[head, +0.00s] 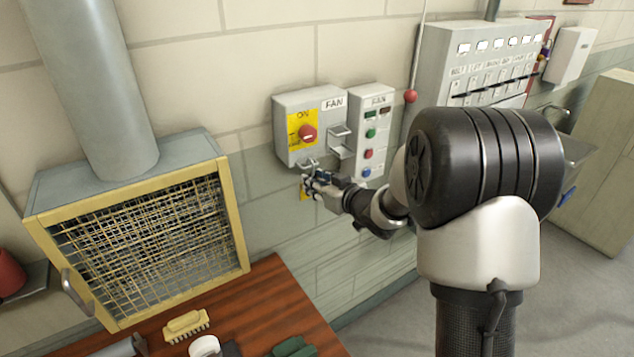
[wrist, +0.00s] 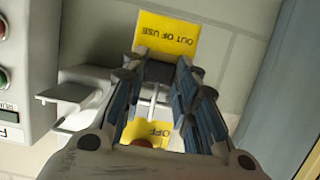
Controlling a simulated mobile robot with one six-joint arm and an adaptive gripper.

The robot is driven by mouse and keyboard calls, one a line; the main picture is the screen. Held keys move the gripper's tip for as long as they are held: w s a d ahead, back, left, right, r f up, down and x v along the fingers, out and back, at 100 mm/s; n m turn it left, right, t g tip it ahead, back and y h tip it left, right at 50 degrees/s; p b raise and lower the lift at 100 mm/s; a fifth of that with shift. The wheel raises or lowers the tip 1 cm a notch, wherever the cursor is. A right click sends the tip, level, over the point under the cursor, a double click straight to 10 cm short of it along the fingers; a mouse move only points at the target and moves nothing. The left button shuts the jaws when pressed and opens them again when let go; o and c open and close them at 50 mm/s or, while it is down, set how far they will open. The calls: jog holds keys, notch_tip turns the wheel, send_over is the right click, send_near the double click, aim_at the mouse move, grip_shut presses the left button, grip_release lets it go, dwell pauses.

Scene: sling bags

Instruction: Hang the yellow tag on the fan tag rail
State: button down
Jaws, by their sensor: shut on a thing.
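The yellow tag (wrist: 168,36), printed "OUT OF USE", shows beyond my fingertips in the wrist view. A small part of the yellow tag (head: 305,193) shows below my gripper in the head view. My gripper (head: 316,180) is shut on the tag, just below the fan switch box (head: 287,128); it also shows in the wrist view (wrist: 164,72). The fan tag rail (head: 307,163) appears as a small pale metal piece under the box. My fingers partly cover it, and I cannot tell whether the tag touches it.
A red knob (head: 307,133) sits on the box's yellow plate. A grey bracket (head: 340,142) juts out beside it, close to my gripper, and a button panel (head: 371,130) stands right. A yellow-framed mesh hood (head: 236,225) is left, above a wooden bench (head: 262,300).

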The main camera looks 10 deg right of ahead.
jog(key=shift+f+b, duration=0.35)
jog(key=shift+f, duration=0.2)
jog(key=c, duration=1.2)
grip_release()
jog(key=o, duration=0.4)
jog(key=shift+o, duration=0.2)
jog(key=s+d, duration=0.2)
jog(key=s, duration=0.4)
jog(key=shift+s+d, duration=0.3)
jog(key=shift+d, duration=0.05)
